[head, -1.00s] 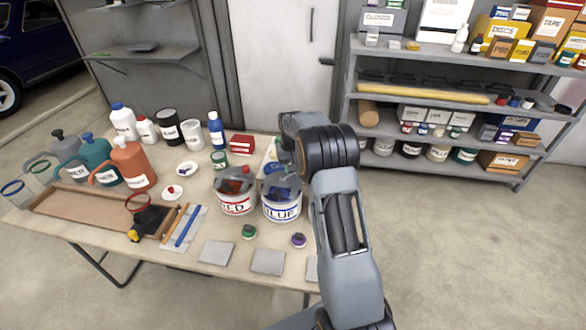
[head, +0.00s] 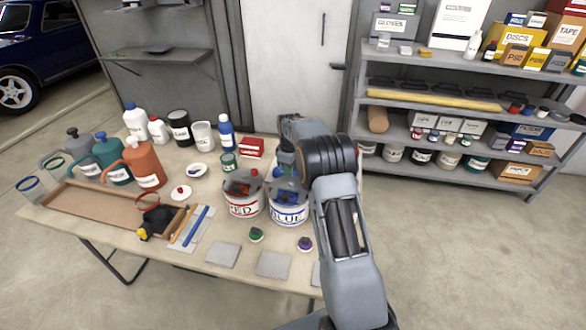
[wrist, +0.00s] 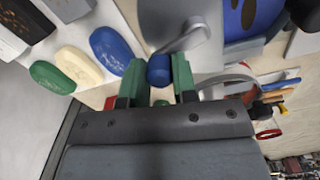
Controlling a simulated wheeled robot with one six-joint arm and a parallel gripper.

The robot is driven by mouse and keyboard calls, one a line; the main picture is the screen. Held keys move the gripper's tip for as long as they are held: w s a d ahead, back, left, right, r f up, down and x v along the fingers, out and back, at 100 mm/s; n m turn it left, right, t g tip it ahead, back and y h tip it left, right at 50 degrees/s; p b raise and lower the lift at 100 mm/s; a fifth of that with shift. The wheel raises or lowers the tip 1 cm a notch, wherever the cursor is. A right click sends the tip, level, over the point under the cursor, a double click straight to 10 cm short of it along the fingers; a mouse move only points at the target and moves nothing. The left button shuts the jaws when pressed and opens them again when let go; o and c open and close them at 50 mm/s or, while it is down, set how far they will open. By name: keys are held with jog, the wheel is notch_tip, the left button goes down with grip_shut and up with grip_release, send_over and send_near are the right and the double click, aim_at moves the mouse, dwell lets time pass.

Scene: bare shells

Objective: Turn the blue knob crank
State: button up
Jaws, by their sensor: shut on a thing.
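The blue knob (wrist: 158,71) sits at the end of a curved grey crank arm (wrist: 186,37) in the wrist view. My gripper (wrist: 158,82) has its two green fingers on either side of the knob, shut on it. The crank arm runs up and right from the knob over a pale grey plate (wrist: 152,18). In the head view my arm hides the gripper, the knob and the crank.
Red-labelled (head: 243,209) and blue-labelled (head: 289,214) paint cans stand left of my arm on the table. Green, cream and blue oval pieces (wrist: 84,64) lie left of the knob in the wrist view. Shelves (head: 450,100) stand behind; floor at right is clear.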

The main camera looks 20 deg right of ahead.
jog(key=shift+w+a+n, duration=0.1)
jog(key=shift+a+n, duration=0.3)
jog(key=shift+n, duration=0.65)
jog(key=shift+w+a+n, duration=0.1)
jog(key=shift+a+n, duration=0.3)
jog(key=shift+n, duration=0.65)
jog(key=o, duration=0.9)
jog(key=shift+s, duration=0.1)
notch_tip(320, 180, up, 14)
jog(key=shift+f, duration=0.1)
